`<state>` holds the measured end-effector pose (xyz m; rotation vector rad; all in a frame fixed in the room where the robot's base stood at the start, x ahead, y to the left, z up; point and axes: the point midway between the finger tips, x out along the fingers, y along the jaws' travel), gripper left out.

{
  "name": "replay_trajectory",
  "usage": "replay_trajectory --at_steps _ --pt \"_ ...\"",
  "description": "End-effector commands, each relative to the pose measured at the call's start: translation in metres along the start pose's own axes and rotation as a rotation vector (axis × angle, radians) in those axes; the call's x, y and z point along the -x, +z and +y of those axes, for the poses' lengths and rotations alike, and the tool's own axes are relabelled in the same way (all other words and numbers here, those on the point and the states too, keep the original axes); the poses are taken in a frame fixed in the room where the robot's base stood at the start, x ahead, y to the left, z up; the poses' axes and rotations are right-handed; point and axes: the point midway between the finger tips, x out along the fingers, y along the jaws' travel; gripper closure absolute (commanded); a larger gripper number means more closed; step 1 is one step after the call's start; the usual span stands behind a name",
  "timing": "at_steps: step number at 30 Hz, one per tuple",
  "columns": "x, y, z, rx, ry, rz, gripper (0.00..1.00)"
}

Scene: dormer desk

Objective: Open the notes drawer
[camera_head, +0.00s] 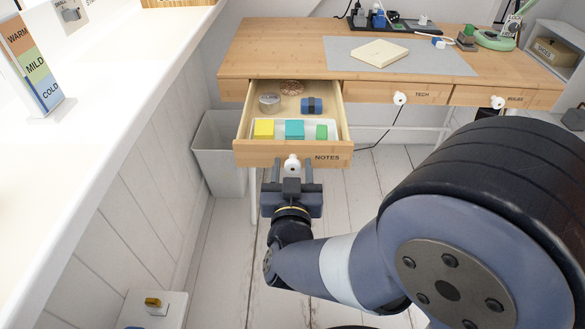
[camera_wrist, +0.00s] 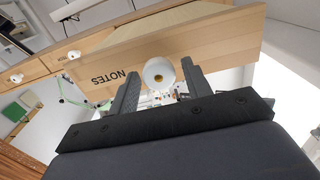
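The notes drawer (camera_head: 245,152) is pulled out from the left side of the wooden desk, with its contents showing. Its front, labelled NOTES, also shows in the wrist view (camera_wrist: 220,45). A round white knob (camera_head: 292,162) sits on the drawer front, and it appears in the wrist view (camera_wrist: 158,73). My gripper (camera_head: 291,168) is in front of the drawer, its two fingers on either side of the knob. In the wrist view the fingers (camera_wrist: 160,80) stand apart, with visible gaps between them and the knob.
The drawer holds yellow, teal and green note pads, a round tin and a dark blue item. The TECH drawer (camera_head: 395,92) and another drawer (camera_head: 510,98) to the right are shut. A grey bin (camera_head: 220,165) stands left of the open drawer. A white ledge runs along the left.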

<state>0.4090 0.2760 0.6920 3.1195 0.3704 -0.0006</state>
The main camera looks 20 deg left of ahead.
Motion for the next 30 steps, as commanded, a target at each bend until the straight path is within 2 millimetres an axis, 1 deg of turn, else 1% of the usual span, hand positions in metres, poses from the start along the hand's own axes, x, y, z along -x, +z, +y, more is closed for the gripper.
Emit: replay_trajectory --at_steps 1,2,9,13,16,24,30 --pt "0.0 0.0 0.0 0.0 0.0 0.0 0.49" --pt "0.0 0.0 0.0 0.0 0.0 0.0 0.47" --pt "0.0 0.0 0.0 0.0 0.0 0.0 0.47" --pt "0.008 -0.001 -0.001 0.0 -0.001 0.0 0.47" --pt "0.022 -0.002 -0.001 0.001 -0.004 -0.001 0.47" --pt "0.068 -0.002 -0.002 0.0 -0.006 0.0 0.47" --pt "0.093 -0.001 -0.001 0.001 -0.004 -0.001 0.47"
